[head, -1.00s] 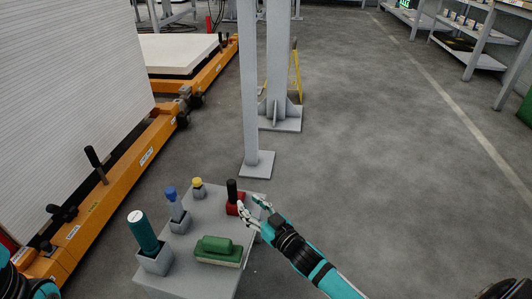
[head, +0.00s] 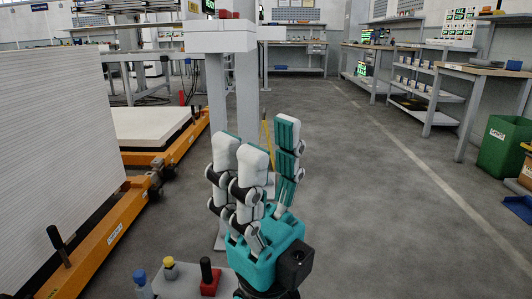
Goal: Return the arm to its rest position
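My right gripper (head: 265,140) stands upright in the middle of the head view, close to the camera. Its white-and-teal fingers point up and are spread, two on the left and one on the right. Nothing shows between them. The teal palm hides part of the small grey table (head: 185,275) behind it. My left gripper is not in this view.
On the table stand a black handle in a red holder (head: 209,284), a yellow-topped piece (head: 170,268) and a blue-topped piece (head: 141,280). An orange cart (head: 85,262) with white panels is left. Open floor (head: 375,190) lies right.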

